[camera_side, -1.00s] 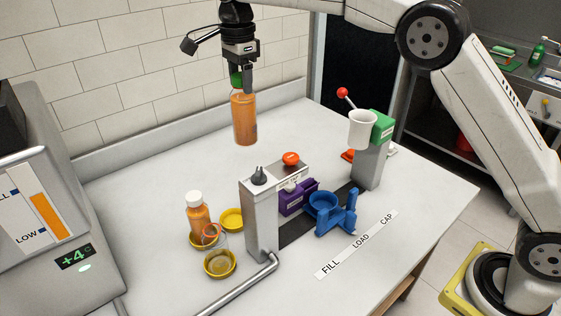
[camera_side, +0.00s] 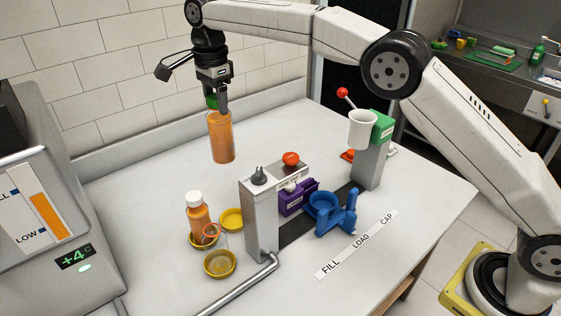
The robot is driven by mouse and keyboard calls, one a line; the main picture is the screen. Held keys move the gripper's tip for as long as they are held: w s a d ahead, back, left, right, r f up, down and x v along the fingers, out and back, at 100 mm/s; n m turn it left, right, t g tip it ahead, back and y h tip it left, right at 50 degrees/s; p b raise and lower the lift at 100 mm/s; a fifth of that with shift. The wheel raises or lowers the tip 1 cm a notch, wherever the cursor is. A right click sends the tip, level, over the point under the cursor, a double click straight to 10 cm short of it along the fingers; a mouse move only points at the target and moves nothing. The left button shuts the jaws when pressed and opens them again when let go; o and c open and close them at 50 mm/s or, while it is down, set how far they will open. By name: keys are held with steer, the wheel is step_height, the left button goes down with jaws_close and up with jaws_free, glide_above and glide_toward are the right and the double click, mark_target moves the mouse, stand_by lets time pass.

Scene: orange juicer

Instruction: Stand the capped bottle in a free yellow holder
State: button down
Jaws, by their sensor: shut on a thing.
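My gripper (camera_side: 221,108) is shut on the top of an orange bottle (camera_side: 222,138), with a green part showing between the fingers. The bottle hangs upright above the back left of the table. Yellow holders stand at the table's left. The back one (camera_side: 232,219) looks empty. Another holder (camera_side: 197,242) bears a white-capped orange bottle (camera_side: 199,217). The front holder (camera_side: 220,268) appears to have a clear vessel with an orange rim (camera_side: 211,231) in it; its outline is faint. The held bottle is apart from all the holders.
A grey filling post (camera_side: 259,215) stands right of the holders, with a purple block (camera_side: 294,202) and a blue cradle (camera_side: 336,213) beyond. A capping stand with a red-knobbed lever (camera_side: 343,92) is at the right. A grey machine (camera_side: 50,190) borders the left.

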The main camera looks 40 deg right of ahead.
mark_target(223, 154)
step_height(223, 154, down, 14)
steer(key=shift+r, duration=0.15)
stand_by(0.4)
steer(key=shift+f, duration=4.2)
stand_by(0.9)
jaws_free()
stand_by(0.3)
steer(key=shift+r, duration=0.1)
stand_by(0.4)
